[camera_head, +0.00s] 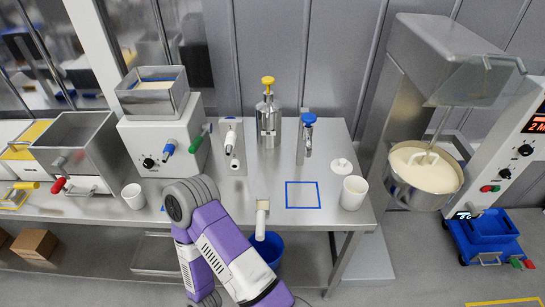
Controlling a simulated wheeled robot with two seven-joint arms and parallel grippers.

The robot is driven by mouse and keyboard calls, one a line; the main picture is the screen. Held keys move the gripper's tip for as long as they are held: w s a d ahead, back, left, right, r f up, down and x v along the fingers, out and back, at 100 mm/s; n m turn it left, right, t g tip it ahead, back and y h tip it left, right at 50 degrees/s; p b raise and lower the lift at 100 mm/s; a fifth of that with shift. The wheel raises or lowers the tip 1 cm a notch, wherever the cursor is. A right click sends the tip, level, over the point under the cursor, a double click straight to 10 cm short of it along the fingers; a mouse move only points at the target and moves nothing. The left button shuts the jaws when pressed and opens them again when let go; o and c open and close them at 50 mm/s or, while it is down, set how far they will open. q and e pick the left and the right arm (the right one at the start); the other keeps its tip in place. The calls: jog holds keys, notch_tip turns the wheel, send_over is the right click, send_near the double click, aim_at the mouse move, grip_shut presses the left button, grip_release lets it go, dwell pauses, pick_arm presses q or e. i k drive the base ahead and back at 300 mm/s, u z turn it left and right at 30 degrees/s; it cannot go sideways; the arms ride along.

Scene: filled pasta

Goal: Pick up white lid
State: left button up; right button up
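A small white lid with a knob (342,166) lies flat on the metal table, to the right of the middle. It is just behind a white cup (353,193) and appears apart from it. One of my purple arms is bent at the bottom middle of the view, left of and in front of the lid. Neither gripper can be made out, and nothing of mine touches the lid.
A blue square outline (303,195) marks the metal table (325,218) left of the cup. Metal dispensers stand behind, including a yellow-knobbed one (268,115). A large mixer bowl (424,170) is to the right. Another white cup (133,196) stands left.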

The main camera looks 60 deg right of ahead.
aim_at(342, 166)
jog(key=u, duration=0.75)
jog(key=k, duration=1.5)
jog(key=z, duration=1.8)
